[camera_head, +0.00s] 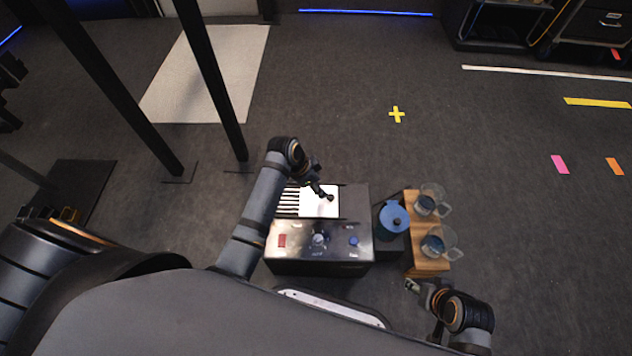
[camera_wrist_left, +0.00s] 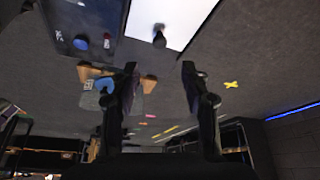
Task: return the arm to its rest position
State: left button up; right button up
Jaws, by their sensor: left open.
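My left arm reaches in from the left over a dark console (camera_head: 355,206). Its gripper (camera_head: 317,188) is above the white panel (camera_head: 312,206), empty, with its fingers spread apart in the left wrist view (camera_wrist_left: 159,68). A dark knob-like piece (camera_wrist_left: 159,36) shows on the white panel there. The console's shiny front part (camera_head: 300,241) carries a red button (camera_head: 282,241), a blue button (camera_head: 353,241) and a grey knob (camera_head: 319,240) between them. My right gripper (camera_head: 413,286) is low at the right, near the wooden stand; its fingers are too small to read.
A blue-lidded jug (camera_head: 392,216) stands right of the console. A wooden stand (camera_head: 411,238) beside it holds two glass mugs (camera_head: 427,204). Black posts (camera_head: 215,80) rise at the left. The floor beyond the console is open, with a yellow cross (camera_head: 397,114).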

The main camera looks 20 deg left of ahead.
pick_arm(q)
jog(key=shift+v, duration=1.05)
